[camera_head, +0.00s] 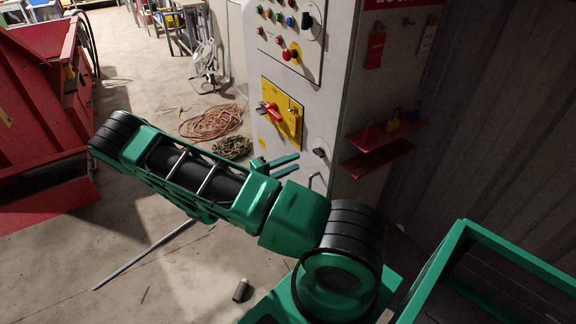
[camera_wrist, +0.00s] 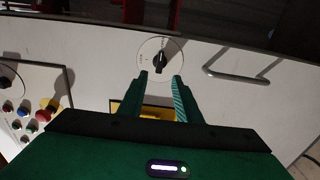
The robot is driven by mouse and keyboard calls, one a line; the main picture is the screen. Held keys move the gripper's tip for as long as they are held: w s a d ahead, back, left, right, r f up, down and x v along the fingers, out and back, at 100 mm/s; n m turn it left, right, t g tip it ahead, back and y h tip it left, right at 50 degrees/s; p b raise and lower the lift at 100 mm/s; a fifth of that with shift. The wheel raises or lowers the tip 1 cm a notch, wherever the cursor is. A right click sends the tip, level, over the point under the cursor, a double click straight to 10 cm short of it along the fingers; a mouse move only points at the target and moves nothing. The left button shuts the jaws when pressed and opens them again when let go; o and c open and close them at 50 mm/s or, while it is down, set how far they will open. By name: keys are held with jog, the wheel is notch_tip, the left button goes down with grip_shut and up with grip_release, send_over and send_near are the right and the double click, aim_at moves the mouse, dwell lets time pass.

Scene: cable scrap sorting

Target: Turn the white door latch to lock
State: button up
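The latch shows as a dark knob on a round pale plate, set in the light door of the control cabinet. In the head view the latch (camera_head: 319,152) is low on the cabinet front near its right edge. In the wrist view the latch (camera_wrist: 161,63) is just beyond the fingertips, its black grip tilted slightly from the picture's upright. My gripper (camera_head: 290,165) is open, its two green fingers pointing towards the cabinet. In the wrist view my gripper (camera_wrist: 160,78) has an empty gap lined up with the knob; no contact is visible.
A bar handle (camera_wrist: 250,68) is right of the latch in the wrist view. A yellow plate with a red switch (camera_head: 272,112) and several buttons (camera_head: 276,17) are above the latch in the head view. Red shelves (camera_head: 385,140) with padlocks project from the cabinet's side.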

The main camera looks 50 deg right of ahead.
aim_at(316, 154)
jog(key=shift+x, duration=4.7)
jog(key=shift+s, duration=0.1)
grip_shut()
jog(key=shift+a, duration=0.1)
